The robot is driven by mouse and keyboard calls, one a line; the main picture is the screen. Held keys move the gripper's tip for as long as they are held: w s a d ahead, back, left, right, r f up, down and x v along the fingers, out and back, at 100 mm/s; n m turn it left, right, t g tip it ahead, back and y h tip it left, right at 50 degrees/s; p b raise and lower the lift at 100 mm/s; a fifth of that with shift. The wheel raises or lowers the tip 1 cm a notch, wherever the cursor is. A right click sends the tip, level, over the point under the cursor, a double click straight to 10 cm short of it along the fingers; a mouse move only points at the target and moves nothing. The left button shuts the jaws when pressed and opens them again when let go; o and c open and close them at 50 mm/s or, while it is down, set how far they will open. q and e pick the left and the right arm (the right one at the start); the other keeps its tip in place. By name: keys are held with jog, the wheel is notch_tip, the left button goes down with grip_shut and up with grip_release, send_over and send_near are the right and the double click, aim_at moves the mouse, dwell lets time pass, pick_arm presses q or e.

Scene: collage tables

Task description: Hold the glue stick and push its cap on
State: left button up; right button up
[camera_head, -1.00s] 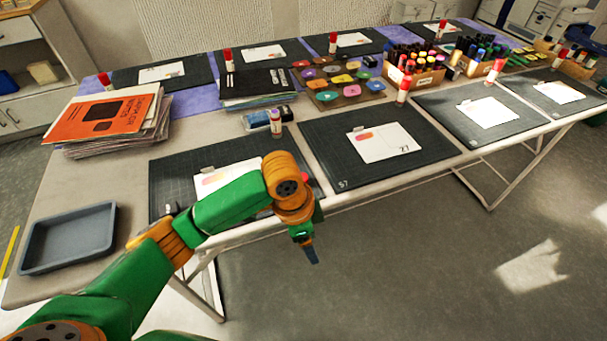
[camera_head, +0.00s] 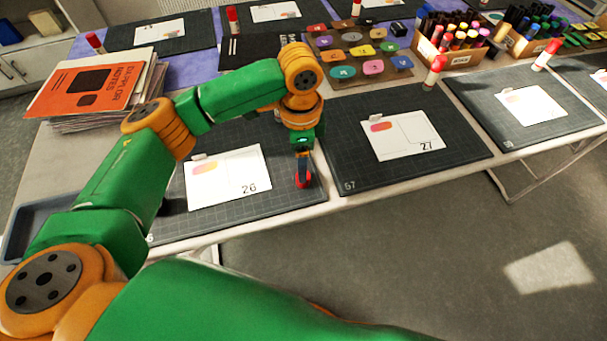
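My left gripper (camera_head: 303,176) points down at the right edge of the near mat (camera_head: 275,198), beside the sheet marked 26 (camera_head: 222,178). A small red piece, seemingly the glue stick's cap (camera_head: 304,183), is at its fingertips. The dark fingers overlap it, so I cannot tell whether they are closed on it. A glue stick (camera_head: 277,116) stands behind my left wrist, and only a sliver of its pale body shows. My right gripper is not in view.
Another glue stick with a red cap (camera_head: 434,73) stands behind the mat with sheet 27 (camera_head: 403,136). A stack of booklets (camera_head: 95,85) lies at left, a grey tray (camera_head: 22,225) below it. Marker boxes (camera_head: 460,55) and a palette board (camera_head: 360,50) stand at the back.

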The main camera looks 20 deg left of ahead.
pick_arm(q)
jog(key=shift+s+f, duration=0.2)
jog(key=f, duration=0.4)
jog(key=shift+s+d+f, duration=0.1)
jog(key=shift+d+f, duration=0.25)
grip_shut()
